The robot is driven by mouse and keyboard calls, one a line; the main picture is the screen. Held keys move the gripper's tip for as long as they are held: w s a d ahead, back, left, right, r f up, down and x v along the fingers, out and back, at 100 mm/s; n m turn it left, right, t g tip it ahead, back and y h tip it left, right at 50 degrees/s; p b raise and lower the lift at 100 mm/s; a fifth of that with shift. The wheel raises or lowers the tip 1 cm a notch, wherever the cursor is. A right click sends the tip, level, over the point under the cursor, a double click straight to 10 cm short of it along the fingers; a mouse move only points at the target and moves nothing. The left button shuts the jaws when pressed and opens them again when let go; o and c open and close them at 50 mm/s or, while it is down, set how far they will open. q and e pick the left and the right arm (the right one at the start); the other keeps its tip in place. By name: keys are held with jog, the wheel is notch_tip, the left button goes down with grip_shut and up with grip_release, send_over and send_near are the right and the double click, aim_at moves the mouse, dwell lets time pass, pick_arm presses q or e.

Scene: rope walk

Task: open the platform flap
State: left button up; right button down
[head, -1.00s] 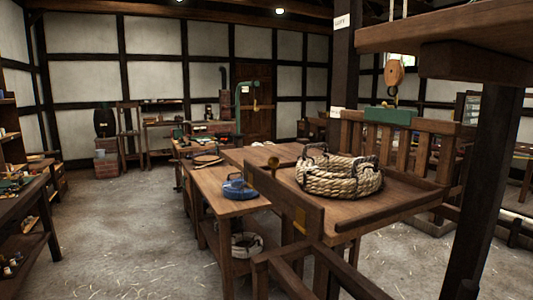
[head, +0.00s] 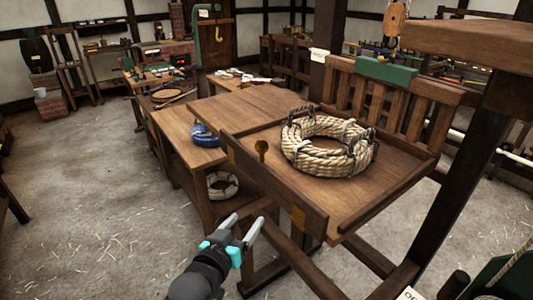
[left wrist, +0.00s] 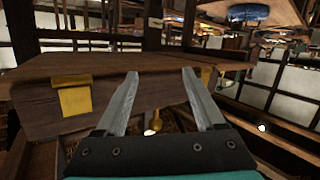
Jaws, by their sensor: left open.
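The platform (head: 395,187) is a wooden deck with a large coil of rope (head: 325,160) lying on it. The platform flap (head: 275,187) is an upright wooden board along the deck's near left edge. My right gripper is out of view.
A wooden bench (head: 183,128) with a blue coil (head: 204,136) stands left of the platform. A pale coil (head: 222,186) lies under it. A dark post (head: 455,180) rises at the right, and a wooden hook block (head: 396,18) hangs above. The floor at left is clear.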

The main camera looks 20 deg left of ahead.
aim_at(262, 165)
pick_arm(q)
notch_tip(262, 165, up, 14)
jog(key=t+p, duration=0.2)
jog(key=t, duration=0.1)
jog(key=w+d+p, duration=0.1)
jog(key=w, duration=1.4)
jog(key=shift+w, duration=0.1)
jog(key=shift+c, duration=0.4)
grip_shut()
